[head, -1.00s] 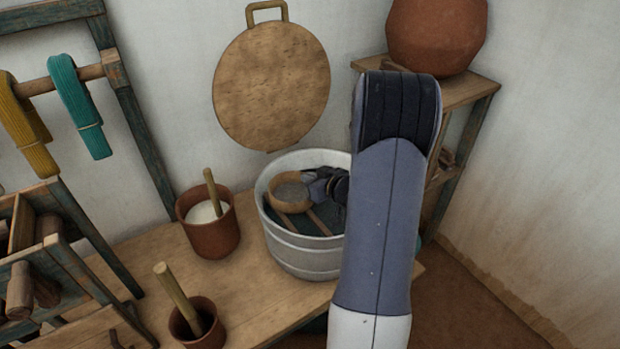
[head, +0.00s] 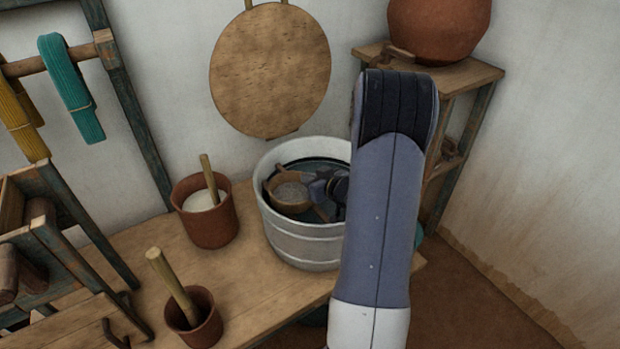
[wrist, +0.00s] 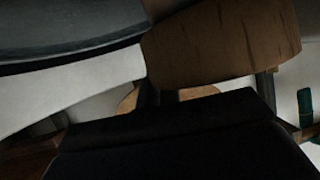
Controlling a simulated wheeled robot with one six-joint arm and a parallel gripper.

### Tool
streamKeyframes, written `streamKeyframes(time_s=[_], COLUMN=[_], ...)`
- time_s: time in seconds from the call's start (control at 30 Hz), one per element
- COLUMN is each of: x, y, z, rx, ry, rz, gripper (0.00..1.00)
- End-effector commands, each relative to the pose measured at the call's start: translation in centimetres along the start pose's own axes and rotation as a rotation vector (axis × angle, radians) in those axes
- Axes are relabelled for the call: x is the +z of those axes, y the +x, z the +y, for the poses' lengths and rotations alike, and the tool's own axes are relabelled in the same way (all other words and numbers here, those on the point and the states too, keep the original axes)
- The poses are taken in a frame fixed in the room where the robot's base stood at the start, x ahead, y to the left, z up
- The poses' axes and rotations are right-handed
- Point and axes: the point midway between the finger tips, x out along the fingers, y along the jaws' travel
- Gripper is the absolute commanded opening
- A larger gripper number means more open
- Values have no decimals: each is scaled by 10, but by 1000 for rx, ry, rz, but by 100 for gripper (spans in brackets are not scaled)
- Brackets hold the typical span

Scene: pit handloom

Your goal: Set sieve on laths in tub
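The sieve (head: 289,193), a round wooden rim with a pale mesh, is inside the grey metal tub (head: 302,246), below its top edge. A short piece of one wooden lath (head: 321,214) shows beside the sieve; other laths are hidden. I cannot tell whether the sieve touches the laths. My gripper (head: 314,188) is at the sieve's right side, shut on its rim, with my forearm covering the tub's right part. In the wrist view the brown sieve rim (wrist: 225,42) fills the upper middle, close to the dark fingers, and the tub wall (wrist: 70,95) is at left.
A clay pot with white contents (head: 208,222) and a smaller pot with a stick (head: 196,329) stand left of the tub on the wooden bench (head: 250,295). A round board (head: 270,70) hangs behind. A shelf with a big clay jar (head: 438,28) is at right.

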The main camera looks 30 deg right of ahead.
Motion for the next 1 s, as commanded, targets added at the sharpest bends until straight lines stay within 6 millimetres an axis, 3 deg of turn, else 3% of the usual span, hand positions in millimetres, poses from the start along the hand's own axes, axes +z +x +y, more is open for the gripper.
streamKeyframes(time_s=[0.07,0.1,0.37,0.53,0.77,1.0], x=[0,0,0,0,0,-1], y=[0,0,0,0,0,0], z=[0,0,0,0,0,0], rx=[0,0,0,0,0,0], ry=[0,0,0,0,0,0], rz=[0,0,0,0,-1,-1], gripper=[0,7,28,29,47,47])
